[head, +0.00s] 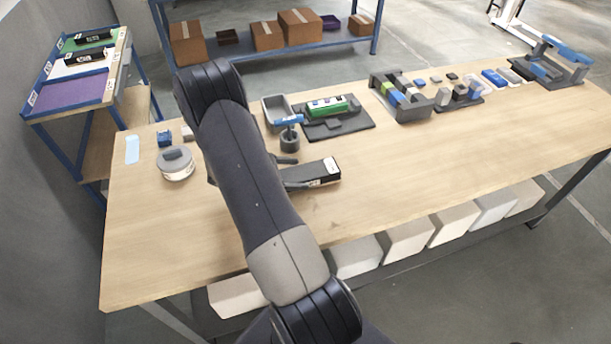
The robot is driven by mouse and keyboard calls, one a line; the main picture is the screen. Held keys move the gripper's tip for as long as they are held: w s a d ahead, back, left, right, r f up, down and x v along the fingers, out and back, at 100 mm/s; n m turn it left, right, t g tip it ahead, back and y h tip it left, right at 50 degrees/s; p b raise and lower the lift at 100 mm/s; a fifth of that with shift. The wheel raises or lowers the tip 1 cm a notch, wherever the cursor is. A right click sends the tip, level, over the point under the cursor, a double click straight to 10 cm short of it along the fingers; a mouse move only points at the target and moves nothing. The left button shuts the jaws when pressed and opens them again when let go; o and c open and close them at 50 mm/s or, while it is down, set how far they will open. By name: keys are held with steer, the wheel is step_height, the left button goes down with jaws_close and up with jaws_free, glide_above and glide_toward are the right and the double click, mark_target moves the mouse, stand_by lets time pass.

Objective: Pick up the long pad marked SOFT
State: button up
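No marking that reads SOFT is legible. Several small pad-like pieces lie in a row at the back right of the table: a blue one (494,78), a grey one (509,75) and a dark one (522,69). A flat light-blue strip (132,149) lies alone near the table's left edge. I cannot tell which of these, if any, is the long pad.
A black box with a white label (318,173) lies beside my arm. A round grey-white tin (175,164) stands left of it. A dark tray with a green part (332,107) and a grey rack (402,97) stand behind. The table's (430,165) front right is clear.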

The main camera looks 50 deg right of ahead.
steer(key=c, duration=1.1)
steer(key=shift+r, duration=0.1)
